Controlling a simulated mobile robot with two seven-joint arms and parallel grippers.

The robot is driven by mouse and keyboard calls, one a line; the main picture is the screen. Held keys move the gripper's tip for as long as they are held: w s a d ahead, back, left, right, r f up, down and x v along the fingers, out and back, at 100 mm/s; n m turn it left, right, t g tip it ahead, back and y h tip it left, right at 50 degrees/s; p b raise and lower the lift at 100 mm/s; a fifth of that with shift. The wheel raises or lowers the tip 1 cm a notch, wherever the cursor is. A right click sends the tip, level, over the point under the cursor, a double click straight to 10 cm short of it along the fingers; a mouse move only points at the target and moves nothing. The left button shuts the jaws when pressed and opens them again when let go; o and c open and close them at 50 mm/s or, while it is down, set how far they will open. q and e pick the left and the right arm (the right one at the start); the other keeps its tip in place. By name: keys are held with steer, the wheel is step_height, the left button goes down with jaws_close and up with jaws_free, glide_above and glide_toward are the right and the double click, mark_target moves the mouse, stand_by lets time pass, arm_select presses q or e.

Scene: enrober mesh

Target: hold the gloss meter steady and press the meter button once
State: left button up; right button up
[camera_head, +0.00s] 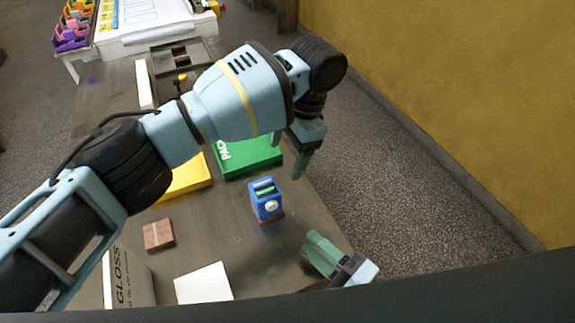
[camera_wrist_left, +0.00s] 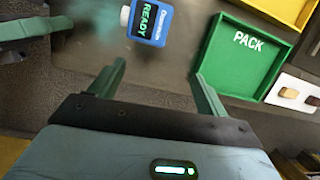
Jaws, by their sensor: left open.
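The blue gloss meter (camera_head: 264,192) stands on the table on a brown piece, with a round white button (camera_head: 271,206) on its side. In the left wrist view the meter (camera_wrist_left: 152,22) shows a READY display, and the white button (camera_wrist_left: 125,16) is at its left end. My left gripper (camera_head: 303,165) is open and empty, beyond and right of the meter; its fingers (camera_wrist_left: 160,72) are apart from it in the wrist view. My right gripper (camera_head: 318,252) is nearer, right of the meter and not touching it; its jaw gap is unclear.
A green PACK tray (camera_head: 268,157) and a yellow tray (camera_head: 190,184) lie behind the meter, partly hidden by my left arm. A brown tile (camera_head: 158,235), a white sheet (camera_head: 204,284) and a GLOSS box (camera_head: 140,274) are left of it. The table's edge lies to the right.

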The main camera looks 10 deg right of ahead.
mark_target(275, 193)
arm_select(q)
steer(key=shift+s+a+f+m+g+y, duration=0.1)
steer(key=shift+s+f+m+g+y, duration=0.1)
steer(key=shift+s+f+y, duration=0.35)
steer(key=shift+s+f+m+g+y, duration=0.1)
steer(key=shift+s+f+g+y, duration=0.2)
steer(key=shift+s, duration=0.5)
steer(key=shift+f, duration=0.1)
steer(key=shift+x, duration=3.9)
steer(key=shift+w, duration=0.1)
steer(key=c, duration=1.1)
steer(key=shift+c, duration=0.5)
arm_select(e)
steer(key=shift+c, duration=0.6)
jaws_close()
